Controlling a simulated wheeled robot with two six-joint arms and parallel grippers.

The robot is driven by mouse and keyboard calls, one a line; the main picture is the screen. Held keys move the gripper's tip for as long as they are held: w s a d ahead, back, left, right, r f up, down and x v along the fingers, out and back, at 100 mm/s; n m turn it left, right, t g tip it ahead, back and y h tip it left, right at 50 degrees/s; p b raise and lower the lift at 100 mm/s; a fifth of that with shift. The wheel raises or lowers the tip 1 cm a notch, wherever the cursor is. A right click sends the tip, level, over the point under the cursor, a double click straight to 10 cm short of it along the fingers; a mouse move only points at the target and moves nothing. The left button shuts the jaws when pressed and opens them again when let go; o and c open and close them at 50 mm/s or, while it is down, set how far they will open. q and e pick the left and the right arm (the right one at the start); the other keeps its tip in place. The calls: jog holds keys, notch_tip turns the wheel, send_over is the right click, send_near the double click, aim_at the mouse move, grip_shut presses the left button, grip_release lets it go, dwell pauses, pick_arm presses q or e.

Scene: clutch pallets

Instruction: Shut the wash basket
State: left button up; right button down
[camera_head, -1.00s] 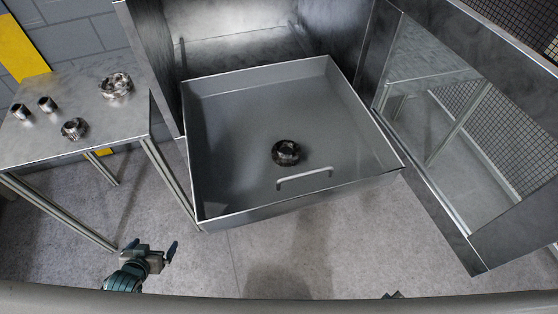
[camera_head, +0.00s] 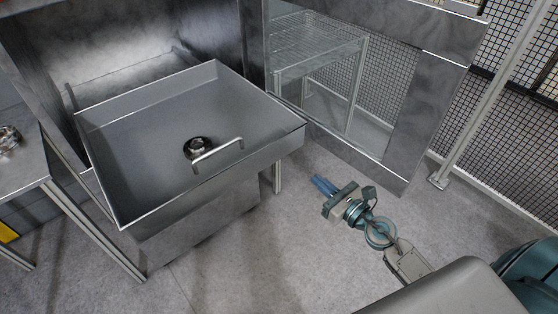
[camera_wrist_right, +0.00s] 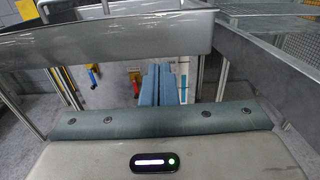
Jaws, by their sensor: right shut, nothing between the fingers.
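The wash basket (camera_head: 250,172) is a shallow grey metal tray, pulled out of the open metal washer cabinet (camera_head: 120,50). A bar handle (camera_head: 219,151) is on its front side. One dark round metal part (camera_head: 198,148) lies inside it. My right gripper (camera_head: 318,183) is shut and empty, to the right of the basket's front corner and apart from it in the head view. In the right wrist view its blue fingers (camera_wrist_right: 158,85) are together, with the basket wall (camera_wrist_right: 120,45) across the top. My left gripper is out of view.
The cabinet door (camera_head: 420,110) with its window stands open to the right, behind my right gripper. A metal table (camera_head: 30,170) with a round part (camera_head: 9,139) is at the left edge. Mesh fencing (camera_head: 510,50) stands at the right. The floor before the basket is clear.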

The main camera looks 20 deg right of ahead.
aim_at(280, 149)
jog(key=p+x, duration=0.3)
jog(key=x, duration=1)
jog(key=shift+p, duration=0.35)
jog(key=shift+w, duration=0.25)
jog(key=shift+w+a, duration=0.1)
